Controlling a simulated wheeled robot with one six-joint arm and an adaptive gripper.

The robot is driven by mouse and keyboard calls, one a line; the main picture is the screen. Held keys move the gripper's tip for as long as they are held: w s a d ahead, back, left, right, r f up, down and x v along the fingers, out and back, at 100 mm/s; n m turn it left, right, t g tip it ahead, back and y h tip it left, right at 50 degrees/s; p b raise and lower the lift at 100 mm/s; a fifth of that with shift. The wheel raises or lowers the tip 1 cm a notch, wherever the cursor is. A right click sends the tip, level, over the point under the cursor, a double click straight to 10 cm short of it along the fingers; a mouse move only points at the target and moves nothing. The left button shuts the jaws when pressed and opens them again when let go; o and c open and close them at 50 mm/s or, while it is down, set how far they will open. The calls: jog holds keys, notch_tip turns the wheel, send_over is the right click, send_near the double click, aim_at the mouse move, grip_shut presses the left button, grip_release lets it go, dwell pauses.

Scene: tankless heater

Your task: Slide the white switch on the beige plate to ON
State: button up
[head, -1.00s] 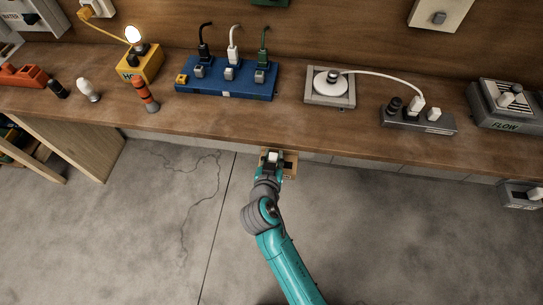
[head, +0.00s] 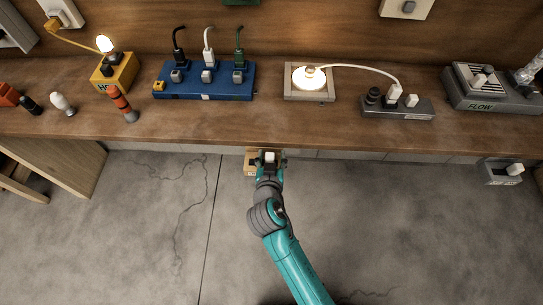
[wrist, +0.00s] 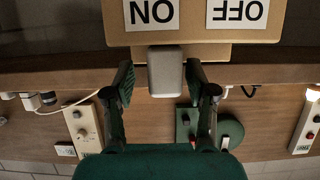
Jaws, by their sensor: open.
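The beige plate (head: 249,167) is at the front edge of the bench in the head view. It fills the top of the wrist view (wrist: 195,35), with the ON and OFF labels upside down. The white switch (wrist: 165,72) stands out from it, beside the ON label and away from OFF. In the head view the switch (head: 270,157) is at the plate's right part. My gripper (wrist: 165,80) is open, with one finger on each side of the switch. A small gap shows on both sides. My gripper (head: 270,165) hides part of the plate in the head view.
A lit round lamp (head: 309,77) sits on the bench behind the plate. A blue power strip (head: 205,92), a grey strip (head: 398,109) and a FLOW box (head: 490,94) stand along it. A grey switch box (head: 502,172) hangs at right. The floor around my arm is clear.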

jog(key=v, duration=1.2)
jog(key=shift+w, duration=0.1)
jog(key=s+d+f+n+g+y, duration=0.1)
jog(key=s+d+f, duration=0.2)
jog(key=s+d, duration=0.35)
jog(key=s+d+f+n+y, duration=0.1)
jog(key=s+d+f+n, duration=0.15)
jog(key=s+d, duration=0.4)
jog(key=s+d+r+m+t, duration=0.1)
jog(key=s+d+r, duration=0.2)
jog(key=s, duration=0.5)
jog(key=s+d+r+m+t+h, duration=0.1)
jog(key=s+d+r+m, duration=0.1)
jog(key=s+r, duration=0.4)
jog(key=shift+s+d+r+h, duration=0.3)
jog(key=shift+s+d, duration=0.45)
jog(key=shift+s, duration=0.15)
